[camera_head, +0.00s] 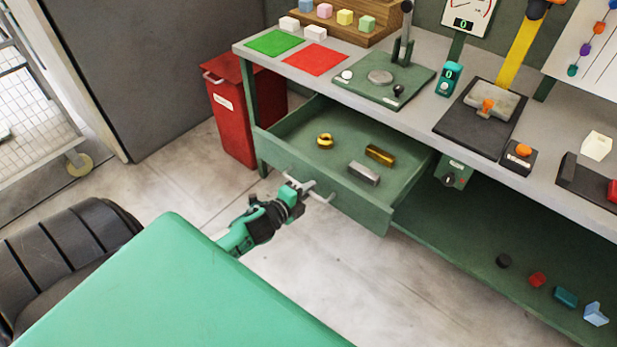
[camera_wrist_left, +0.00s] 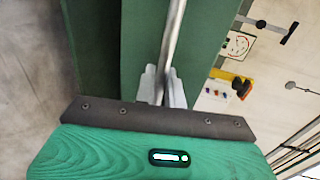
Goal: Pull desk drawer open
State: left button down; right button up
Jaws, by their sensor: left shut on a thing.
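The green desk drawer (camera_head: 388,218) stands pulled out from under the workbench, with its inside showing. In it lie a gold ring (camera_head: 325,141), a brass bar (camera_head: 380,155) and a grey metal block (camera_head: 364,173). My left gripper (camera_head: 303,187) is at the drawer front, shut on the metal bar handle (camera_head: 322,193). In the left wrist view the handle (camera_wrist_left: 176,35) runs between the two pale fingers (camera_wrist_left: 162,87), with the green drawer front behind it. My right gripper is not in view.
The grey workbench top (camera_head: 425,85) carries a green pad, a red pad, a lever press and a dark press. A red bin (camera_head: 231,115) stands left of the desk. Small parts lie on the lower green shelf (camera_head: 470,235). The floor before the drawer is clear.

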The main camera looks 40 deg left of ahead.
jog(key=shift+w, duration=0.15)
pick_arm(q)
jog(key=c, duration=1.6)
grip_release()
jog(key=shift+c, duration=0.2)
jog(key=shift+s, duration=0.1)
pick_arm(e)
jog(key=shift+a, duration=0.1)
